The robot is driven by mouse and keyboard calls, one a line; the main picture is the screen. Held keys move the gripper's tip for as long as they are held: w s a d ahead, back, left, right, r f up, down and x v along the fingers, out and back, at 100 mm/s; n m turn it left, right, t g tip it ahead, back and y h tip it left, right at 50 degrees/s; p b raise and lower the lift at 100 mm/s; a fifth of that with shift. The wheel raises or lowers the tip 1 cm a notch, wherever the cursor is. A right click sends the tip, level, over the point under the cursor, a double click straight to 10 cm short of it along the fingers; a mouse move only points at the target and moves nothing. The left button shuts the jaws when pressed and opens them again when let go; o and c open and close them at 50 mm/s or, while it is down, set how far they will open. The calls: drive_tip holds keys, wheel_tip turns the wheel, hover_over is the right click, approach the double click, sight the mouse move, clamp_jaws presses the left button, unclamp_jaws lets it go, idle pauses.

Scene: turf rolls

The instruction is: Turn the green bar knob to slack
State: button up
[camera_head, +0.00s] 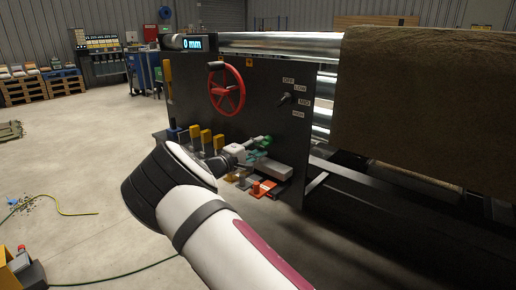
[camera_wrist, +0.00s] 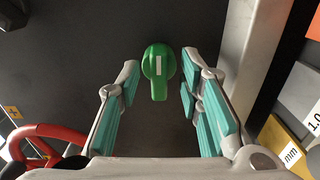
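The green bar knob (camera_wrist: 158,70) sits on the dark panel in the wrist view, with a white line on its bar. The bar runs roughly up and down in that picture. My gripper (camera_wrist: 160,108) is open, with teal finger pads on either side of the knob's line and a clear gap between them. The knob lies just beyond the fingertips, and no contact shows. In the head view, a green part that looks like the knob (camera_head: 263,142) shows just beyond my gripper (camera_head: 254,157), low on the panel. The knob's setting marks cannot be read.
A red handwheel (camera_head: 226,89) and a black selector (camera_head: 286,98) with small labels are on the panel (camera_head: 262,105). Yellow blocks (camera_head: 206,136) stand left of my gripper. A brown turf roll (camera_head: 425,95) hangs at right. The floor at left is mostly clear.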

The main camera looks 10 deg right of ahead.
drive_tip(key=v, duration=1.1)
drive_tip(key=shift+s+a, duration=0.2)
drive_tip(key=shift+a, duration=0.1)
drive_tip(key=s+d+r+m+g+y, duration=0.3)
drive_tip(key=s+d+g, duration=0.2)
drive_tip(key=s+d, duration=0.5)
drive_tip(key=s+d+r+m+g+y, duration=0.25)
drive_tip(key=s+d+m+g, duration=0.2)
drive_tip(key=s+d, duration=0.5)
drive_tip(key=s+a+r+y, duration=0.1)
drive_tip(key=s+a+y, duration=0.2)
drive_tip(key=s, duration=0.9)
drive_tip(key=s+a+y, duration=0.3)
drive_tip(key=s, duration=1)
drive_tip(key=s+a+r+y, duration=0.1)
drive_tip(key=s+a+y, duration=0.2)
drive_tip(key=s, duration=0.9)
wheel_tip(320, 180, up, 34)
drive_tip(key=t+p, duration=0.3)
drive_tip(key=p, duration=2.9)
drive_tip(key=shift+d+p, duration=0.2)
drive_tip(key=shift+p, duration=0.2)
